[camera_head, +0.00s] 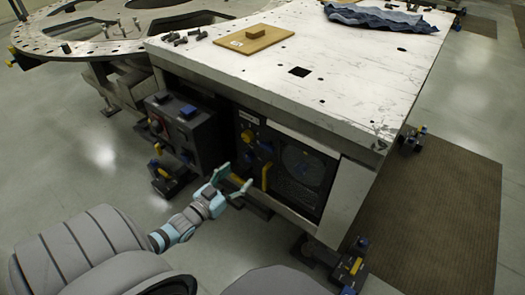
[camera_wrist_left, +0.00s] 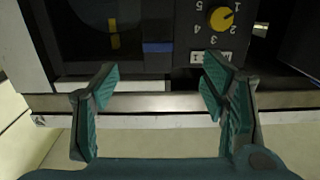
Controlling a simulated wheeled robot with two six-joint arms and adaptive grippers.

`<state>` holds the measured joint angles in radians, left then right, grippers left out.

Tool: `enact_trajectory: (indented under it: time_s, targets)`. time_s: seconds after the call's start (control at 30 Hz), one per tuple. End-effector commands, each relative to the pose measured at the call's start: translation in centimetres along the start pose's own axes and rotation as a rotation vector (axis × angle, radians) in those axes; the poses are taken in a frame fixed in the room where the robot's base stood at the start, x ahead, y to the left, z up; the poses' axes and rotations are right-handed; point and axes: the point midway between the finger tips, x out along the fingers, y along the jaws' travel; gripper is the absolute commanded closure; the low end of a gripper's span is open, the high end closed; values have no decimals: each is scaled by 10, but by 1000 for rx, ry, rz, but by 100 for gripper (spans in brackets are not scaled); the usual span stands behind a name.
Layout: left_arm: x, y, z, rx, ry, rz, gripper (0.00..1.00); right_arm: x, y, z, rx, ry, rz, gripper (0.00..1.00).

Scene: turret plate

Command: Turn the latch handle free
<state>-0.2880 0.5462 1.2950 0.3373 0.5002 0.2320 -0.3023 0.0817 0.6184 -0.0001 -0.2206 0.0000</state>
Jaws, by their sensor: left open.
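A yellow upright handle (camera_head: 266,176), which looks like the latch handle, is on the dark front panel under the white table. In the left wrist view, a yellow bar (camera_wrist_left: 114,34) on a dark panel may be this handle; I cannot tell for certain. My left gripper (camera_head: 236,183) is open and empty in front of the panel, left of the handle and apart from it. Its spread fingers also show in the left wrist view (camera_wrist_left: 158,85), below the panel's edge. My right gripper is not in view.
A numbered dial with a yellow knob (camera_wrist_left: 221,18) shows upside down in the wrist view. A dark box (camera_head: 183,125) stands left of the panel. The white tabletop (camera_head: 340,75) overhangs the panel and carries a wooden board (camera_head: 252,42) and blue cloth (camera_head: 385,17).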

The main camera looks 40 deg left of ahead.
Motion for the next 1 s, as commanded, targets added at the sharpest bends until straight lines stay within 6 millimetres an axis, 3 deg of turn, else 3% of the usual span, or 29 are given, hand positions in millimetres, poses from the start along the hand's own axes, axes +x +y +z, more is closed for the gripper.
enact_trajectory:
  time_s: [0.07, 0.17, 0.4, 0.6, 0.97, 1.0]
  targets:
    - [10, 1, -12, -5, 43, 15, 33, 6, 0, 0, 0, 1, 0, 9]
    - [27, 2, -13, -6, 46, 14, 33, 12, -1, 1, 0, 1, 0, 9]
    - [96, 2, -12, -5, 44, 12, 33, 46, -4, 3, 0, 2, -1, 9]
    - [136, 2, -16, -4, 39, 10, 33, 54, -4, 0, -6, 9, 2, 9]
    - [146, 3, -18, -5, 35, 12, 33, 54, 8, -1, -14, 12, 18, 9]
    - [146, 3, -18, -5, 35, 12, 38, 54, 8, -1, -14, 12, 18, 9]
